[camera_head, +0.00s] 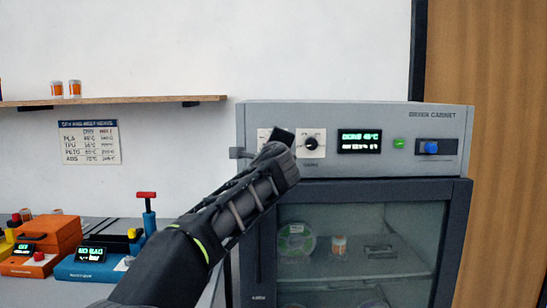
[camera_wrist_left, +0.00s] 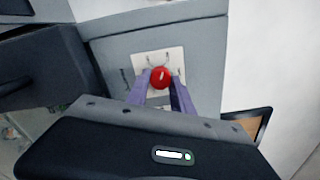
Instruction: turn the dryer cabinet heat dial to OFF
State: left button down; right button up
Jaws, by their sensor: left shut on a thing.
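The dryer cabinet (camera_head: 356,113) stands at the right in the head view, with a control panel across its top. In the left wrist view a round red dial (camera_wrist_left: 160,77) with a short white mark sits on a white plate (camera_wrist_left: 174,57). The mark is slightly tilted in that view. My left gripper (camera_head: 283,137) is at the left part of the panel, its two purple fingers shut on the red dial. In the head view the gripper hides the dial and most of its plate. The lettering around it is too small to read. My right gripper is not in view.
A black dial (camera_head: 311,143) sits just right of my left gripper. Further right are a lit display (camera_head: 360,142) reading about 45°C, a green button (camera_head: 399,142) and a blue knob (camera_head: 431,147). A glass door (camera_head: 363,245) is below. A shelf (camera_head: 115,101) is at left.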

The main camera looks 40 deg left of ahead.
pick_arm(q)
jog(key=n+b, duration=0.5)
jog(key=n, duration=0.5)
jog(key=shift+n, duration=0.3)
jog(key=c, duration=1.1)
grip_release()
jog(key=b+v, duration=0.4)
jog(key=v, duration=0.3)
jog(key=shift+s+d, duration=0.25)
jog(key=shift+s, duration=0.05)
